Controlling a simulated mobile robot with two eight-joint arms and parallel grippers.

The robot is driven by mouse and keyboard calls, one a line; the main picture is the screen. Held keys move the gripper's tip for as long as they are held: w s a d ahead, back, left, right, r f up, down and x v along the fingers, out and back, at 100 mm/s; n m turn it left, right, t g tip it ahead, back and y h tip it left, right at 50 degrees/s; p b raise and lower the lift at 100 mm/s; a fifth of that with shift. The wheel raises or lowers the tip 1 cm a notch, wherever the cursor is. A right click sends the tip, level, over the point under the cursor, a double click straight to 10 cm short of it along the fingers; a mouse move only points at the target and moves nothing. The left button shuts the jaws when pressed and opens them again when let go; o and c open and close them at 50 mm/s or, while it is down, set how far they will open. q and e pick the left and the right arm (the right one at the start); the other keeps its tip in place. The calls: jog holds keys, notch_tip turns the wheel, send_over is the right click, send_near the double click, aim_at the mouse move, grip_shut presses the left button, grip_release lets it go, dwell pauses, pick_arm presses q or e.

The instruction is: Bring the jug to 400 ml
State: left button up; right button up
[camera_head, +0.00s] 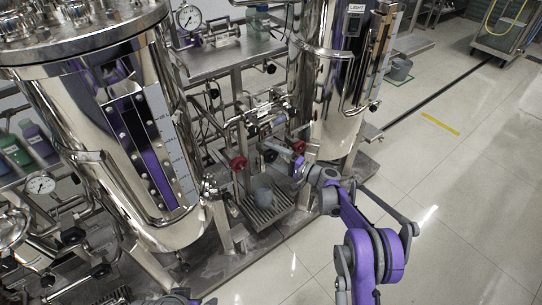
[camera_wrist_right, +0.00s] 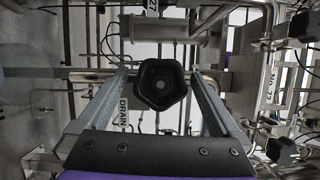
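A small grey jug (camera_head: 263,197) stands on a slotted drip tray (camera_head: 268,213) between the two steel tanks, below the valves. Its level and scale are too small to read. My right gripper (camera_head: 280,149) is above and behind the jug, among the pipes. In the right wrist view its two fingers (camera_wrist_right: 161,82) are apart, one on each side of a black five-sided knob (camera_wrist_right: 161,104). A gap shows on both sides, and I cannot tell how deep the knob sits between them. A DRAIN label (camera_wrist_right: 124,112) is beside it.
Red valve handles (camera_head: 239,163) flank the jug area. A large tank with a sight glass (camera_head: 141,150) stands left; another tank (camera_head: 325,100) stands behind right. Pipes crowd the gripper. The tiled floor (camera_head: 450,190) at right is clear.

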pick_arm(q)
jog(key=shift+w+p+v, duration=0.2)
jog(key=shift+p+v, duration=0.75)
pick_arm(e)
jog(key=v, duration=1)
jog(key=shift+s+d, duration=0.2)
jog(key=shift+d, duration=0.1)
